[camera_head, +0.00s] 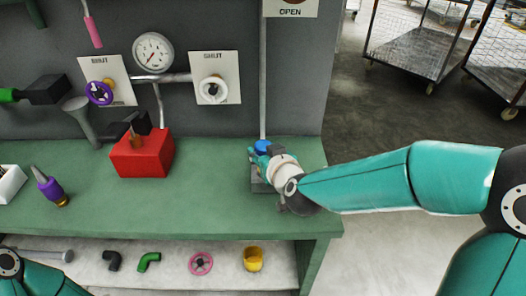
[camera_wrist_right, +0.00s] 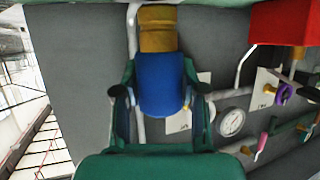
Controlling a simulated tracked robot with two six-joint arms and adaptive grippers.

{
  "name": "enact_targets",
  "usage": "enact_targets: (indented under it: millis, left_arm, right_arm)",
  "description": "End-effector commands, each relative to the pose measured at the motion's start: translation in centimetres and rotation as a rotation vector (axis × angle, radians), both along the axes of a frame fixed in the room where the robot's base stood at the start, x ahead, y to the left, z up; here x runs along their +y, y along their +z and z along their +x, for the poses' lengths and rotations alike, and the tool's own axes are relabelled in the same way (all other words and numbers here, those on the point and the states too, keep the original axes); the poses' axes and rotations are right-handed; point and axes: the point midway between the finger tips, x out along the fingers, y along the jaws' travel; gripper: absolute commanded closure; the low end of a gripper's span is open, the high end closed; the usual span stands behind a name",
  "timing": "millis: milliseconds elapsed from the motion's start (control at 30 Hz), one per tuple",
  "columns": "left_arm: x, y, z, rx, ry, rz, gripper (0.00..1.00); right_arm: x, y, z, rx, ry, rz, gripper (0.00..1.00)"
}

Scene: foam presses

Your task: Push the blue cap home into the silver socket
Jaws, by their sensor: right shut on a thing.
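The blue cap (camera_head: 263,146) shows just above my right gripper (camera_head: 261,158) at the right end of the green bench. In the right wrist view the blue cap (camera_wrist_right: 160,84) sits between the two fingers of my right gripper (camera_wrist_right: 160,78), which is shut on it. A brass-coloured part (camera_wrist_right: 157,28) lies in line beyond the cap; I cannot tell whether it belongs to the cap. A dark grey block (camera_head: 258,184) stands on the bench behind my gripper, mostly hidden. I cannot make out the silver socket. My left gripper is out of view.
A red box (camera_head: 143,156) stands left on the green bench (camera_head: 200,205), with clear bench between it and my right gripper. A purple brass-ended piece (camera_head: 51,188) lies farther left. The back panel carries a gauge (camera_head: 153,52) and valves. A thin vertical pipe (camera_head: 263,80) runs down behind the cap.

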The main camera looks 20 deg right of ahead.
Motion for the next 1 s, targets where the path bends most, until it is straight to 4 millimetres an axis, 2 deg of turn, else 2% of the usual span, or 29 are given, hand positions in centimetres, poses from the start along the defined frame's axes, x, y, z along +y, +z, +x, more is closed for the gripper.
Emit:
enact_targets:
  millis: [300, 1000]
  left_arm:
    - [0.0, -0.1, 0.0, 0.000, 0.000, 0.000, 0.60]
    - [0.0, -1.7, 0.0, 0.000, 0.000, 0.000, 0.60]
  right_arm:
    - [0.1, -0.1, 0.1, -0.002, 0.001, 0.000, 1.00]
    - [0.1, -1.8, 0.0, -0.002, 0.001, 0.000, 1.00]
